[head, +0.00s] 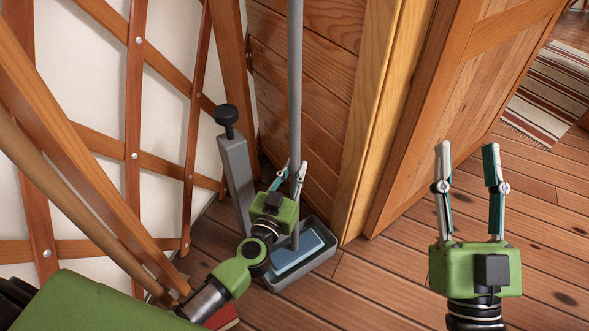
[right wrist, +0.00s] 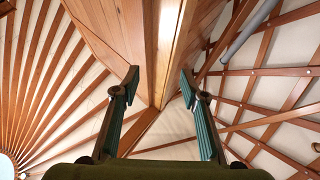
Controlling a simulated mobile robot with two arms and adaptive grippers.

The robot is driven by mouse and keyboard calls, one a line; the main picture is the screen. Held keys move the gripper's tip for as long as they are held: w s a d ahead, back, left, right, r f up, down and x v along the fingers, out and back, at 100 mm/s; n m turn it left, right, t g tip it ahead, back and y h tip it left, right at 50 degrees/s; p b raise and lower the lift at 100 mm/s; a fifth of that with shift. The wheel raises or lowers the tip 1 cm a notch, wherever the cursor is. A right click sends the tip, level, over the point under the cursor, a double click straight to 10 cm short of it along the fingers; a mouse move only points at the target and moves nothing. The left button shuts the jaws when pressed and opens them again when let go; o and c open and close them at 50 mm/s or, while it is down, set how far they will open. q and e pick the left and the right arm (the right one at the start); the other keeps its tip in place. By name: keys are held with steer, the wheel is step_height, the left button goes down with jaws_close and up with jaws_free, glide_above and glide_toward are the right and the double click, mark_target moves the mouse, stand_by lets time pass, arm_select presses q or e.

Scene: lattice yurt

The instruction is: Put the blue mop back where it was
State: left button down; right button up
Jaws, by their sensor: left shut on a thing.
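The mop has a long grey handle (head: 295,80) that stands near upright and a flat blue head (head: 301,250). The head appears to be inside a low grey tray (head: 322,264) on the floor; whether it rests on the bottom I cannot tell. My left gripper (head: 292,172) is shut on the lower handle, just above the tray, and hides part of it. My right gripper (head: 467,148) is open and empty over the floor to the right, apart from the mop. Its spread fingers also show in the right wrist view (right wrist: 157,85), pointing up toward the roof.
A grey post with a black knob (head: 226,120) stands close left of the tray. The lattice wall (head: 133,155) is at the left, wooden panelling (head: 320,75) behind, a wooden door (head: 440,110) at right. A striped rug (head: 545,90) lies beyond. Floor at right is clear.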

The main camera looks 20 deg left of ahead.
steer(key=shift+s+r+t, duration=0.3)
steer(key=shift+s+r, duration=0.05)
steer(key=shift+r, duration=0.1)
steer(key=shift+s+r, duration=0.15)
steer(key=shift+r, duration=0.15)
steer(key=shift+r, duration=0.1)
steer(key=shift+s+r+t, duration=0.2)
steer(key=shift+t, duration=0.2)
steer(key=shift+s+d+r+b, duration=0.1)
steer(key=shift+s+r+b, duration=0.1)
steer(key=shift+b, duration=0.1)
